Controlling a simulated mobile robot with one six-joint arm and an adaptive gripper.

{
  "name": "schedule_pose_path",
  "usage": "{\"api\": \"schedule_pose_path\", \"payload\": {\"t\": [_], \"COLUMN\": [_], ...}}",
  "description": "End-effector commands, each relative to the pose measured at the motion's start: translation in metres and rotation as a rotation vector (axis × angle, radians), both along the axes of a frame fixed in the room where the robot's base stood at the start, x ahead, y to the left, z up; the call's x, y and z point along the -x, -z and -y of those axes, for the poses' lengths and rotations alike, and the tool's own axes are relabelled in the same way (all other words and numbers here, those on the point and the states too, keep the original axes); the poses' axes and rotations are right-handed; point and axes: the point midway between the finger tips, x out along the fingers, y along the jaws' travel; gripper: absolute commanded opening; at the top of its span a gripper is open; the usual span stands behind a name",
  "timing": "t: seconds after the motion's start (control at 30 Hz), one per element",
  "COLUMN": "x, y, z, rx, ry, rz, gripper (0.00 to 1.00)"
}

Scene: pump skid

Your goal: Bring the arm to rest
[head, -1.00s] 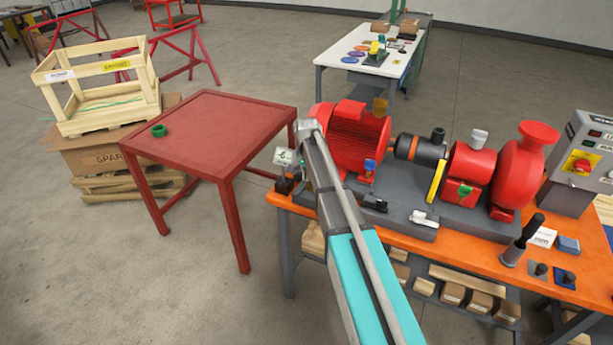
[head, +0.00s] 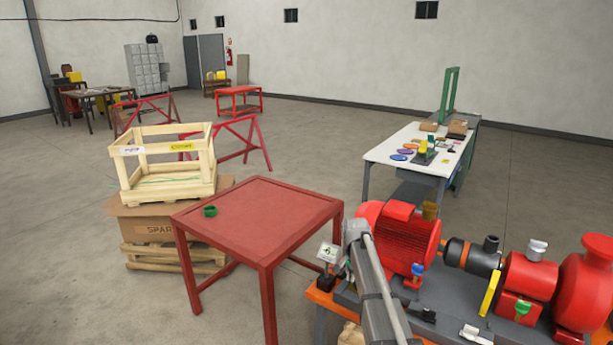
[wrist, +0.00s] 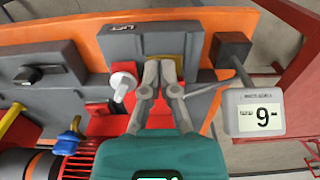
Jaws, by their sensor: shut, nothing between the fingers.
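My arm (head: 375,285) rises from the bottom of the head view, a grey link beside the left end of the pump skid (head: 452,305). My gripper (wrist: 160,66) shows in the wrist view with its two grey fingers closed together and empty. It points over the skid on the orange bench (wrist: 200,27). A yellowish part (wrist: 168,62) lies behind the fingertips; I cannot tell whether they touch it. In the head view the gripper is hidden.
The red motor (head: 398,240) is close to my arm. A small display marked 9 (wrist: 265,112) stands beside the gripper. A red table (head: 262,215) with a green ring (head: 210,211) is to the left. A wooden crate (head: 165,190) is behind it.

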Motion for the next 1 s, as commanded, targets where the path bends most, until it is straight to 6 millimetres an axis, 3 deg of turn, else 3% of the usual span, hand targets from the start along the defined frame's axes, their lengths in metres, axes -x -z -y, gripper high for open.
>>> {"api": "schedule_pose_path", "payload": {"t": [0.17, 0.7, 0.83, 1.0], "x": [0.046, 0.223, 0.252, 0.270], "y": [0.000, 0.000, 0.000, 0.000], "z": [-0.001, -0.004, -0.004, -0.004], "rx": [0.000, 0.001, 0.001, 0.001], "ry": [-0.083, -0.490, -0.564, -0.616], "rz": [0.000, -0.001, -0.001, -0.001], "gripper": [0.00, 0.00, 0.00, 0.00]}}
